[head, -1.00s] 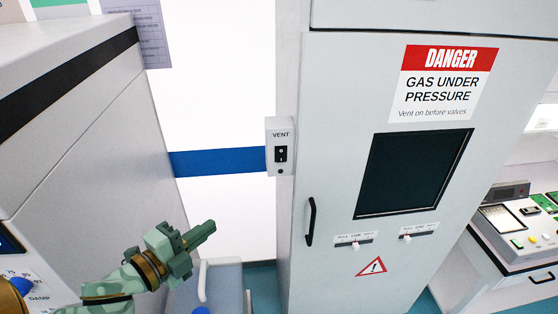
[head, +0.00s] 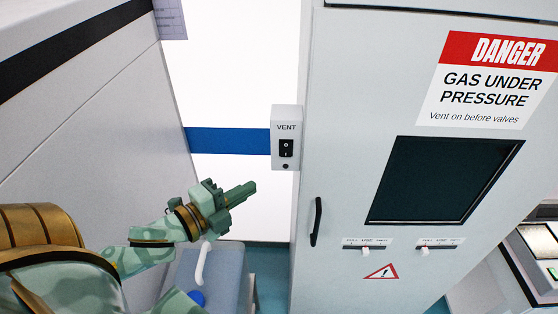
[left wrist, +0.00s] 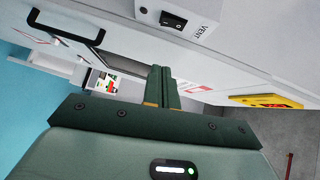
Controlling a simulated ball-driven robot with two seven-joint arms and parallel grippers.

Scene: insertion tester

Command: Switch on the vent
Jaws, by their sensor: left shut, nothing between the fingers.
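The vent box (head: 286,137) is a small light-grey box on the left edge of the tall grey cabinet, labelled VENT. It carries a black rocker switch (head: 286,148) with a small dark round spot below it. In the left wrist view, the vent box (left wrist: 190,14) and its switch (left wrist: 173,20) show at the top, beyond the fingers. My left gripper (head: 252,188) is shut and empty, in front of the cabinet, below and left of the vent box, apart from it. Its fingertips (left wrist: 161,70) also show in the left wrist view. My right gripper is not in view.
The cabinet has a black door handle (head: 316,222), a dark window (head: 444,180), two small line valves (head: 365,247) and a danger sign (head: 488,80). A grey machine (head: 90,110) stands at left. A grey-blue cart or chair (head: 215,275) stands low between them.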

